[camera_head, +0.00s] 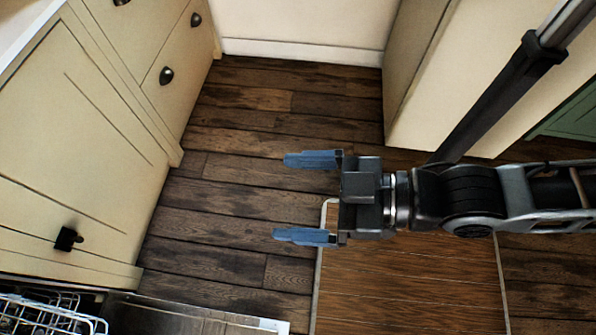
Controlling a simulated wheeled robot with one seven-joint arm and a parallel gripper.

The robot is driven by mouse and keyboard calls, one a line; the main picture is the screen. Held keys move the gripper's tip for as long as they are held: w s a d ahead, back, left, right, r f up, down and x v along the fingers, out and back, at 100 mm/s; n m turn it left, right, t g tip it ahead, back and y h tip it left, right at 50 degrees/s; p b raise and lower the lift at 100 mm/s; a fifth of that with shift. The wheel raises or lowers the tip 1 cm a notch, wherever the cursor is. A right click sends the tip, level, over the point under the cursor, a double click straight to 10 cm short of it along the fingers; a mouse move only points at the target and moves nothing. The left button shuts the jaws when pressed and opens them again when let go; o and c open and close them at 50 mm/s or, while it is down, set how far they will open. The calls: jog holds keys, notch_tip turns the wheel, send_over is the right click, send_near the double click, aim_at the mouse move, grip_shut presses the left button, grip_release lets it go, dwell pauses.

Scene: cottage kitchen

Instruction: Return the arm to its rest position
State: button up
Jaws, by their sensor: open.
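My gripper (307,198) is in the middle of the head view, at the end of my arm (470,200), which comes in from the right edge. Its two blue fingers point left and are spread wide apart. Nothing is between them. The gripper hangs over the dark wooden floor (222,215), clear of the cabinets. I cannot tell its exact height.
Cream cabinets (85,140) with dark handles stand on the left. An open dishwasher door (190,318) and a white wire rack (45,315) are at the bottom left. A cream panel (440,90) stands at the upper right.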

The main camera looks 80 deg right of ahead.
jog(key=shift+s+d+r, duration=0.4)
jog(key=shift+s+d, duration=0.1)
jog(key=shift+s, duration=0.1)
jog(key=shift+s+d+r, duration=0.4)
jog(key=shift+s+d, duration=0.05)
jog(key=shift+s, duration=0.1)
